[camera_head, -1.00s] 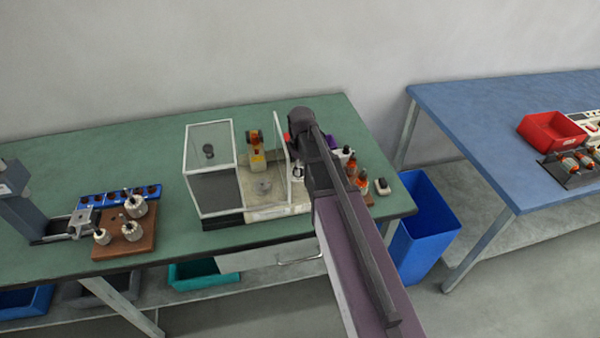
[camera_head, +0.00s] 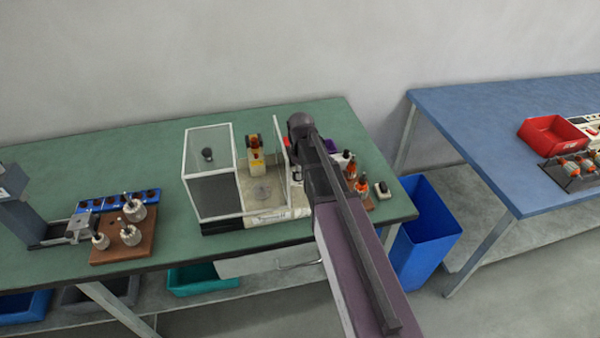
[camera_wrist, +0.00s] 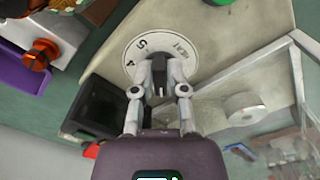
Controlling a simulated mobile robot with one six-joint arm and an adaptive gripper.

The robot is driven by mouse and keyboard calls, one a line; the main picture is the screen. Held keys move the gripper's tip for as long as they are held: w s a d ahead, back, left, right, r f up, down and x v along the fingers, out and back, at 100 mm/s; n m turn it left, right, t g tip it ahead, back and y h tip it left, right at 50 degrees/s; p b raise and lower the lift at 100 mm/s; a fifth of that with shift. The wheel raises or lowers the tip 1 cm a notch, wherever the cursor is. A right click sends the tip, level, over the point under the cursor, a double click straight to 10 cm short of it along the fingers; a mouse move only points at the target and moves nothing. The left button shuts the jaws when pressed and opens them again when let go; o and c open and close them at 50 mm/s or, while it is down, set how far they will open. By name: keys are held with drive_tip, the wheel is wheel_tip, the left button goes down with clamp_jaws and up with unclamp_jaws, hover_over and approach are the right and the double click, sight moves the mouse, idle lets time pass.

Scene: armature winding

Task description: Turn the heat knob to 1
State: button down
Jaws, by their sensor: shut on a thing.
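In the wrist view, a round white dial (camera_wrist: 136,47) bears the word HEAT and printed numbers, among them 4 and 5. A dark knob (camera_wrist: 158,76) stands on it. My gripper (camera_wrist: 158,70) is shut on this knob, one pale finger on each side. The fingers cover part of the dial, so the number the knob points to cannot be read. In the head view, my arm hides most of the gripper, the knob and the dial, beside the glass-walled enclosure (camera_head: 186,170).
A glass panel and frame (camera_wrist: 262,58) stand close to the right of my gripper. A black box (camera_wrist: 98,104) is at its left. Orange-topped bottles (camera_head: 361,184) stand right of my arm on the green bench (camera_head: 60,160). A blue bin (camera_head: 428,225) is beyond the bench end.

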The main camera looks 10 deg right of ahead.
drive_tip(key=shift+n, duration=0.4)
drive_tip(key=n, duration=0.4)
drive_tip(key=shift+w+d, duration=0.1)
drive_tip(key=shift+w, duration=0.05)
drive_tip(key=n, duration=0.5)
drive_tip(key=shift+w, duration=0.15)
idle(0.3)
drive_tip(key=c, duration=0.7)
unclamp_jaws()
drive_tip(key=shift+o, duration=0.2)
drive_tip(key=shift+w+r, duration=0.1)
drive_tip(key=shift+r, duration=0.05)
